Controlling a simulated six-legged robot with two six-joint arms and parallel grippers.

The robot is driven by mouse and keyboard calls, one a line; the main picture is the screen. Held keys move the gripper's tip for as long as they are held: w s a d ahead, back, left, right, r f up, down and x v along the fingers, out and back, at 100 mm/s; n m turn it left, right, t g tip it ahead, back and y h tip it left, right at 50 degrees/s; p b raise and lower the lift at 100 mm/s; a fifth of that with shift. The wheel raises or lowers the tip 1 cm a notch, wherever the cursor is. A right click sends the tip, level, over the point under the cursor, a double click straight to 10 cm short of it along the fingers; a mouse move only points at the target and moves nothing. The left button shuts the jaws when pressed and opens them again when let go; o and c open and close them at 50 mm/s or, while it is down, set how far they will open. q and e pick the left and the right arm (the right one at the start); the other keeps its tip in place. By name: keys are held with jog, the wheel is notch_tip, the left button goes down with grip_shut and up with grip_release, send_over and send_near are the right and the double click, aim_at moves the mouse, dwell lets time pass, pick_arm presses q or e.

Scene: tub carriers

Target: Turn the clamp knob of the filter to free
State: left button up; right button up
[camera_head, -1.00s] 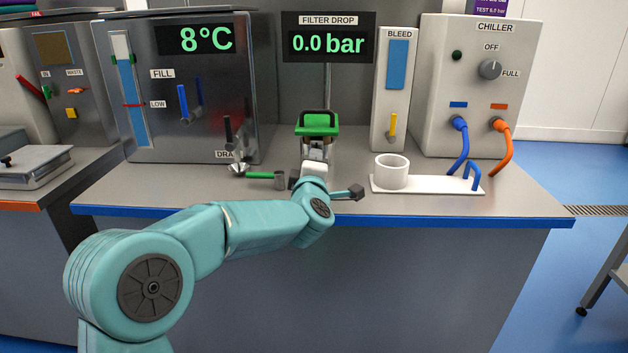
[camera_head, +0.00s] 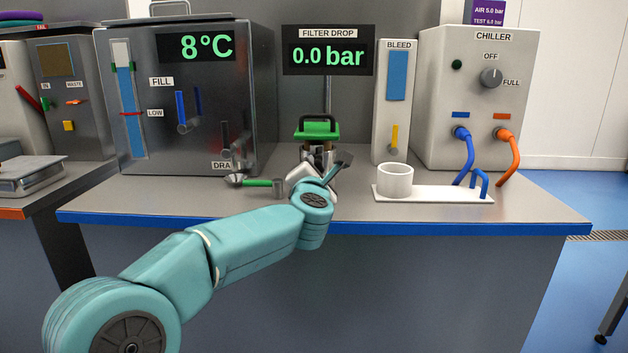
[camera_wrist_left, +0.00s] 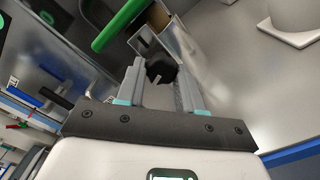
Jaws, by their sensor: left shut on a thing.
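The filter, with a green top (camera_head: 317,134) and a black handle, stands at the back middle of the bench in the head view. Its black clamp knob (camera_wrist_left: 161,68) shows in the left wrist view, with a pale pointer on its face. My left gripper (camera_wrist_left: 160,80) is shut on the knob, one finger on each side, and the wrist is rolled. In the head view my left gripper and wrist cover the filter's lower front, and the knob is hidden there. My right gripper is in neither view.
A small scoop with a green handle (camera_head: 257,182) lies left of my wrist. A white tray (camera_head: 440,194) with a cup and a blue hook is to the right. The chiller (camera_head: 474,110) and tank (camera_head: 250,110) stand at the back.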

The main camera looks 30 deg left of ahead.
pick_arm(q)
jog(key=shift+n+b, duration=0.3)
jog(key=shift+n, duration=0.2)
jog(key=o, duration=1)
jog(key=shift+o, duration=0.2)
jog(key=p+v, duration=0.1)
jog(key=v, duration=1.5)
jog(key=shift+s+f, duration=0.1)
